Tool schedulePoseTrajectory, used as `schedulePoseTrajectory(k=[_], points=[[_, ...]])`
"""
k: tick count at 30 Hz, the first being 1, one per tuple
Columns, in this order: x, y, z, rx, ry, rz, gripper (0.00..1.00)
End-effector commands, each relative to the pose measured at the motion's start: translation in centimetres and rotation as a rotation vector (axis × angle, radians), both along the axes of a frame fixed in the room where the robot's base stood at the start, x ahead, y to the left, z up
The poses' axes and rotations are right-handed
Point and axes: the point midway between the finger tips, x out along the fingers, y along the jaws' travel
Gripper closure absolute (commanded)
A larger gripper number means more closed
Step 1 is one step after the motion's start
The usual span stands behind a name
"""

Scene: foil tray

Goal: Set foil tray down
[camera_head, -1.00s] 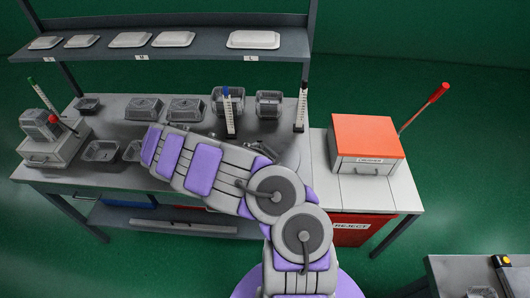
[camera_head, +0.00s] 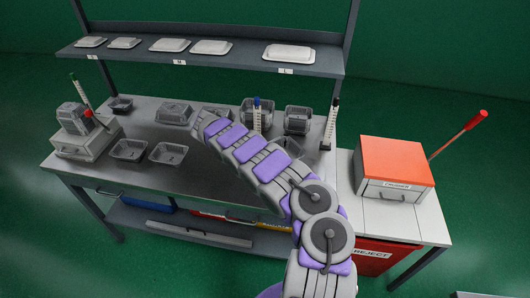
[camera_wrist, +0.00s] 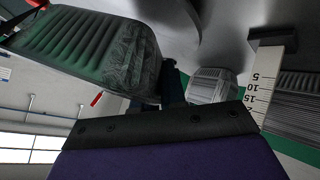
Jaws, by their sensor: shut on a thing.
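In the wrist view a ribbed grey foil tray (camera_wrist: 85,50) fills the upper left, tilted in the picture. My gripper (camera_wrist: 172,85) is shut on it; only a dark part of the jaws shows beside the tray's right end. In the head view my arm reaches over the grey workbench (camera_head: 110,180), and its far end hides the gripper and the held tray. I cannot tell whether the held tray touches the bench.
Several foil trays (camera_head: 174,113) stand along the bench's back; two more (camera_head: 128,150) sit at its front left. White scale posts (camera_head: 331,125) stand upright; one shows close in the wrist view (camera_wrist: 265,80). A shelf (camera_head: 235,60) overhangs. An orange-topped box (camera_head: 396,160) stands right.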

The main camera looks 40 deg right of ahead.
Motion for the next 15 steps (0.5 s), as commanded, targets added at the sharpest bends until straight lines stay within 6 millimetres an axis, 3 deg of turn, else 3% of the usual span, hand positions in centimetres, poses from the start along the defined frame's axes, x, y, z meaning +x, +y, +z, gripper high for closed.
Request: schedulePoseTrajectory(k=[6, 15], points=[[1.9, -2.0, -0.6, 0.007, 0.0, -0.001, 1.0], [2.4, -2.3, -1.0, -0.003, 0.002, -0.002, 1.0]])
